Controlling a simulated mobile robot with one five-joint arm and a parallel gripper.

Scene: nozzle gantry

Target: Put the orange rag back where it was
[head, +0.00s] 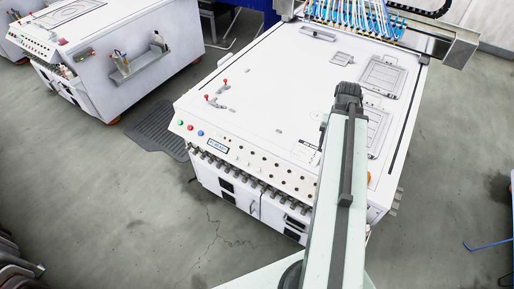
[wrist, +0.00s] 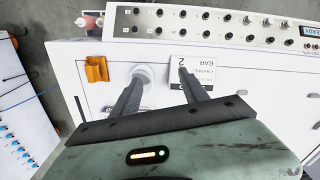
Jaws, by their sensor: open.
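The white machine (head: 262,88) has a front control panel (head: 235,155) with knobs and buttons. Another white machine (head: 130,65) stands at the left. Grey floor (head: 150,215) lies open between and before them.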

